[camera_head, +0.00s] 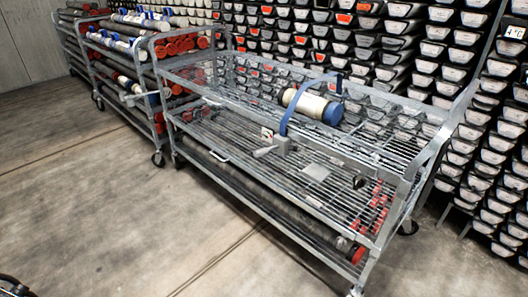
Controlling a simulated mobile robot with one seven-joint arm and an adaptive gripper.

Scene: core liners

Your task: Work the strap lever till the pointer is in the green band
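A blue strap (290,108) passes over a cream tube with a blue end cap (332,113), which lies on the top rack of the near grey wire cart. The strap runs down the cart's front side to a small grey ratchet block (282,144). A light grey lever (265,151) sticks out from this block to the left. A small pale plate with a reddish mark (267,134), possibly the gauge, sits just above the lever. Its pointer and green band are too small to make out.
The near cart (318,172) holds long dark tubes with red ends on its lower shelf. Loaded carts (135,70) stand behind it to the left. Stacked core trays (400,60) fill the back wall. The concrete floor (120,215) in front is clear; a dark piece (12,287) shows at the bottom-left corner.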

